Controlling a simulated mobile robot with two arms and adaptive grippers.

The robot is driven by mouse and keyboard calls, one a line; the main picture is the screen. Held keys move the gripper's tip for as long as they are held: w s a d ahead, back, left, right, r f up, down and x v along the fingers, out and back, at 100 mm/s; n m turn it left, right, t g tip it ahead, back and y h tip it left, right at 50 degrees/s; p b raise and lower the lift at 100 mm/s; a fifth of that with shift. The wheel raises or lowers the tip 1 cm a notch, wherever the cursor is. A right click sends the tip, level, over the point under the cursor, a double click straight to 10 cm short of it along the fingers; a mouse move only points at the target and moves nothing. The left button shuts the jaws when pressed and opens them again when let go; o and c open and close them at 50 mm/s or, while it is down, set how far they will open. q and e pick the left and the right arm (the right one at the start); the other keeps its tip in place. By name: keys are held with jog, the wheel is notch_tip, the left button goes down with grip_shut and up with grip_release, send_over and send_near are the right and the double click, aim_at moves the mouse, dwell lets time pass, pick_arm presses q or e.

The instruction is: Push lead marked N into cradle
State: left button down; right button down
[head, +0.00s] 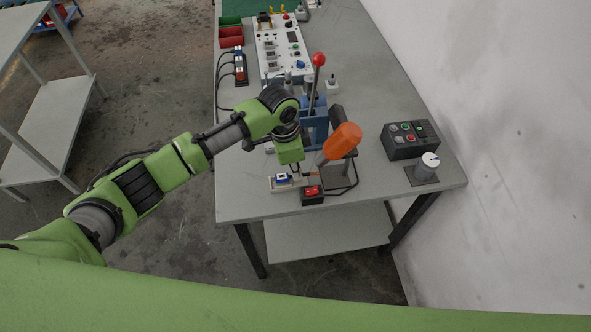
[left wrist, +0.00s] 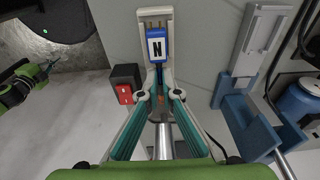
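The blue lead marked N (left wrist: 156,48) lies in line with the white cradle (left wrist: 168,20), its brass pins pointing away from my gripper. In the head view the lead (head: 282,178) and cradle (head: 284,187) are small, near the table's front edge. I cannot tell how deep the lead sits. My left gripper (left wrist: 159,96) has its fingertips apart, just behind the lead's near end. A thin orange-brown piece and a grey rod show between the fingers, with no clear grip on them. The left gripper (head: 298,172) is partly hidden by its wrist in the head view. My right gripper is out of view.
A dark box with a red switch (head: 312,194) stands close beside the cradle. An orange-handled tool (head: 341,141) and a blue lever press (head: 315,128) stand behind it. A control box (head: 408,139) is at right. Bare tabletop (head: 240,190) lies left.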

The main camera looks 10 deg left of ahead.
pick_arm(q)
jog(key=shift+p, duration=1)
dwell(1.2)
jog(key=shift+f+b, duration=0.3)
jog(key=shift+f, duration=0.3)
dwell(0.4)
jog(key=c, duration=2.2)
grip_release()
jog(key=shift+r, duration=0.1)
